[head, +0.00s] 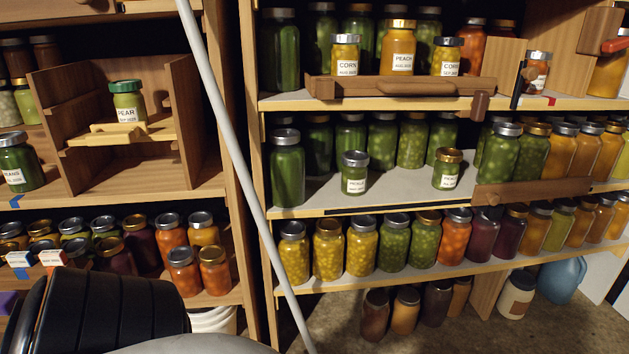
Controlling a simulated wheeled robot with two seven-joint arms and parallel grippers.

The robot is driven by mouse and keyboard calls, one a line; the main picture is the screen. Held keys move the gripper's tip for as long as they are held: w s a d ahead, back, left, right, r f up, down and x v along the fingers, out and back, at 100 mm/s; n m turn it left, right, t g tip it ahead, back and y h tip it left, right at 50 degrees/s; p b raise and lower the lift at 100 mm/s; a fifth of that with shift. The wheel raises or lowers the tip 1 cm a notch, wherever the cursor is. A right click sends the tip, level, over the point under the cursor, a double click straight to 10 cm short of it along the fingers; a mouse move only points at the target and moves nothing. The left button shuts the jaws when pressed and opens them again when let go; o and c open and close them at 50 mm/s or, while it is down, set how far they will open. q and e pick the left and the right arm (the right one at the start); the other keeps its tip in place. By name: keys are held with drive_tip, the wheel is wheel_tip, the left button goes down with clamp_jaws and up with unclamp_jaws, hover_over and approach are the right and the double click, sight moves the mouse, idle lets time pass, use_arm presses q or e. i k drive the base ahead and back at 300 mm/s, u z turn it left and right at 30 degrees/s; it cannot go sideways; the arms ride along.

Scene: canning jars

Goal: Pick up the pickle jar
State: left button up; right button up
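A small green jar with a silver lid and a white label that seems to read "PICKLE" (354,184) stands upright on the middle shelf of the right-hand rack. A second small green jar with a gold lid (446,181) stands to its right; its label is similar but too small to read surely. Both stand in front of a row of larger green jars, with bare shelf between them. Neither of my grippers shows in the head view. A black ribbed part of my own body fills the lower left corner.
A long pale pole (232,135) leans diagonally in front of the racks. The middle shelf (315,195) has bare space around the small jars. A wooden board (531,193) edges its right part. A wooden tray (400,88) holds corn and peach jars above.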

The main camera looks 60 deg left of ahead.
sight(355, 169)
drive_tip(key=u, duration=1.6)
